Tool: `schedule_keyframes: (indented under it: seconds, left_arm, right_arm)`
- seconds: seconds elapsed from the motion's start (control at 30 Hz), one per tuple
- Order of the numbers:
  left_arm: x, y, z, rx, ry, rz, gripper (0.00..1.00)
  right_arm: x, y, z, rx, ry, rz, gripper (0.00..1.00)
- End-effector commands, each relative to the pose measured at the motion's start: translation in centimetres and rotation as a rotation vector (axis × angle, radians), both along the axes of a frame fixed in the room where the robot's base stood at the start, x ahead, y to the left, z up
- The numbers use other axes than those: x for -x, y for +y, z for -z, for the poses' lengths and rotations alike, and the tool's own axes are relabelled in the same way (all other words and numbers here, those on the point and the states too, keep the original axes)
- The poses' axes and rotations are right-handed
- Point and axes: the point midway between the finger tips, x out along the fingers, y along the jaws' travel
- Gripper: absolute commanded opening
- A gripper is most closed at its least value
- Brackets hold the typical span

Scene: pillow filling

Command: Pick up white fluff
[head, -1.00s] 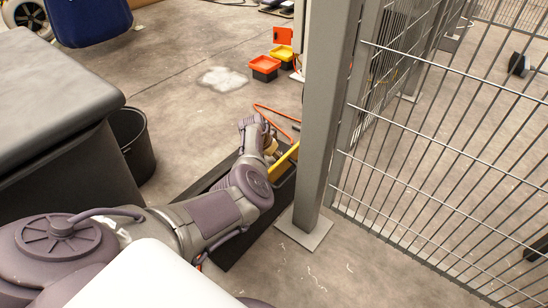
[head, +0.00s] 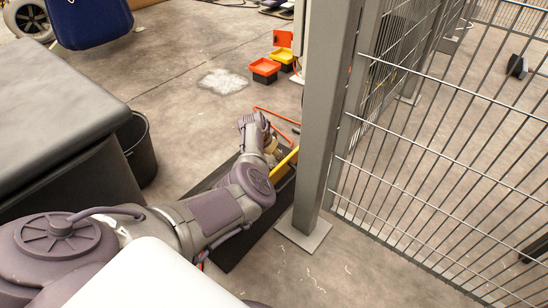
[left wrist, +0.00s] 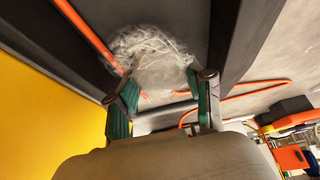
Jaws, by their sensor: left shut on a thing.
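White fluff (left wrist: 152,58) shows in the left wrist view as a loose, stringy, rounded clump between and beyond my fingertips. My left gripper (left wrist: 163,88) has its green-padded fingers on either side of the clump's near edge and is shut on it. In the head view my left arm reaches down over a long dark box (head: 212,182) by the fence post; its fingers and the held clump are hidden there. A separate flat white patch (head: 222,81) lies on the floor further back; I cannot tell its material. My right gripper is not in view.
A grey fence post (head: 325,110) and mesh fence (head: 440,150) stand just right of my arm. A yellow panel (left wrist: 50,110) is close beside the left fingers. A black bin (head: 138,150) and dark table (head: 60,85) stand left. Small orange and yellow bins (head: 265,68) sit behind.

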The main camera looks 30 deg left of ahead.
Motion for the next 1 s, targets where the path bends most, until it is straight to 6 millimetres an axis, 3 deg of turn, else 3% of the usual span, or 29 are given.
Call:
schedule_keyframes:
  seconds: [0.7,1.0]
  left_arm:
    - [0.0,-0.1,-6.1,0.002,0.000,0.000,0.38]
    - [0.0,-0.1,-6.7,0.002,0.001,0.001,0.38]
  right_arm:
    - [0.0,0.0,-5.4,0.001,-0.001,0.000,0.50]
    - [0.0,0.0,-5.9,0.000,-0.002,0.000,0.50]
